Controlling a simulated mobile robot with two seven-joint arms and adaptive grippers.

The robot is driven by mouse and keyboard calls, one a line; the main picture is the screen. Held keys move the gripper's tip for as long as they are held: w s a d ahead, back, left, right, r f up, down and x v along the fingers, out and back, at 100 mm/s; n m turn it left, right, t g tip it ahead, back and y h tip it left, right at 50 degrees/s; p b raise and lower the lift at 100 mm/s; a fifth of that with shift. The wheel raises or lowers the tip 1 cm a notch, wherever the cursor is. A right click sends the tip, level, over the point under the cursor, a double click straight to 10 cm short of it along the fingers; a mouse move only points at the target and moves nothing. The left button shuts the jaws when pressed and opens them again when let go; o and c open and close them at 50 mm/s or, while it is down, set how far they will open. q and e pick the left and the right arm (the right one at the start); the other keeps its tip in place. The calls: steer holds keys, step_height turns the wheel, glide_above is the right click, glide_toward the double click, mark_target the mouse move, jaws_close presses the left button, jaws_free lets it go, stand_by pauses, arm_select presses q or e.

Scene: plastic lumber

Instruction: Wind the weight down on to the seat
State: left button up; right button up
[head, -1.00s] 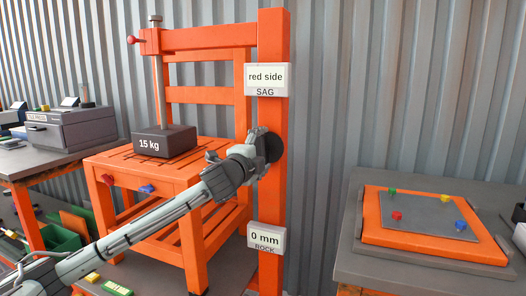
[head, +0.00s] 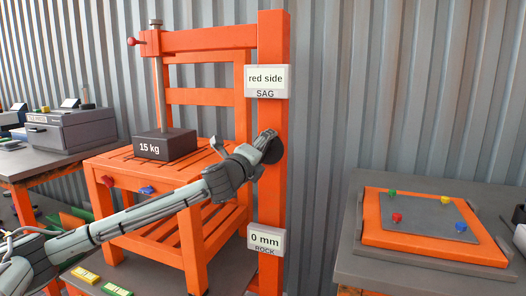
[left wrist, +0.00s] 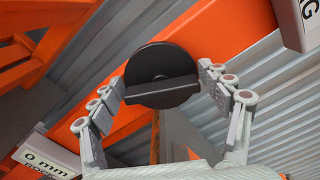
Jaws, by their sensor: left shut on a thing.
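The dark grey weight (head: 165,145), marked 15 kg, hangs upright under a grey rod (head: 160,85) at the orange seat (head: 150,172). I cannot tell whether its underside touches the slats. My left gripper (head: 267,146) is at the black round knob (head: 275,152) on the orange post. In the left wrist view the knob (left wrist: 165,62) shows as a disc with a raised bar across it, and the left gripper's fingers (left wrist: 163,95) are at either side, shut on it. My right gripper is out of view.
The post carries a sign reading "red side", SAG (head: 267,80), and one reading "0 mm", ROCK (head: 265,240). A grey table (head: 375,265) at right holds an orange-framed plate (head: 430,217). A grey machine (head: 70,130) stands at left.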

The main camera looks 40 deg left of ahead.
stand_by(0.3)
arm_select(q)
steer(key=o, duration=1)
steer(key=shift+c, duration=0.2)
steer(key=v, duration=1.2)
steer(key=shift+f, duration=0.1)
steer(key=shift+w, duration=0.1)
steer(key=shift+x, duration=5.95)
